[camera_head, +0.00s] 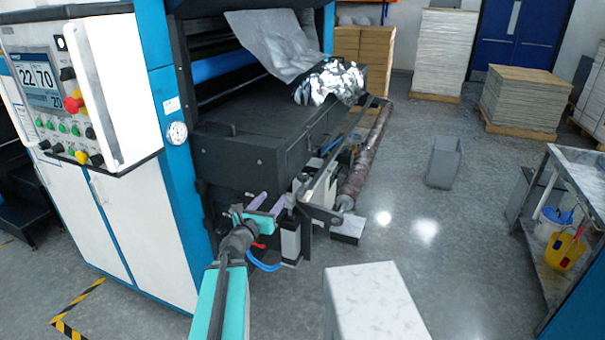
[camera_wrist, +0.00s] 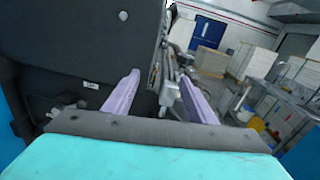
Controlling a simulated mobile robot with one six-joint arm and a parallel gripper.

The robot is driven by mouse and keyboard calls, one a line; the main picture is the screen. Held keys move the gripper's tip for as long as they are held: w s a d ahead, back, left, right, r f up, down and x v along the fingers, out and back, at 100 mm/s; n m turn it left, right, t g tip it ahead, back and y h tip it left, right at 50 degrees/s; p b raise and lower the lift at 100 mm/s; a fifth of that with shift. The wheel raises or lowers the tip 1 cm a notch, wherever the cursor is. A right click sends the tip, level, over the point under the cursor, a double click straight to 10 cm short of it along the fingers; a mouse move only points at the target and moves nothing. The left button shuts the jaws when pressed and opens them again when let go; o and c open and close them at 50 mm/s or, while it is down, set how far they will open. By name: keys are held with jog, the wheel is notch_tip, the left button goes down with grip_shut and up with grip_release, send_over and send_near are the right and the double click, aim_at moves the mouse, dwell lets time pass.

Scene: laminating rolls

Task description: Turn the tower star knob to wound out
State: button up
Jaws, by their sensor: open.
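My gripper (camera_head: 268,203) is at the front lower corner of the blue and black laminating machine (camera_head: 255,150). In the wrist view its two purple fingers (camera_wrist: 158,80) stand apart with nothing held between them. Beyond the fingers, nearer the right one, is a grey metal bracket or post (camera_wrist: 168,92).
A brown roll (camera_head: 367,155) lies along the machine's right side, with a bar above it. A blue hose (camera_head: 265,266) hangs below my gripper. A white marbled block (camera_head: 372,303) stands in front.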

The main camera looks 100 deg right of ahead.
jog(key=s, duration=0.1)
jog(key=s+r+m+g, duration=0.1)
jog(key=s, duration=0.1)
jog(key=s+a+r+m, duration=0.1)
jog(key=shift+s+g+y, duration=0.25)
jog(key=shift+g+y, duration=0.15)
jog(key=shift+w, duration=0.25)
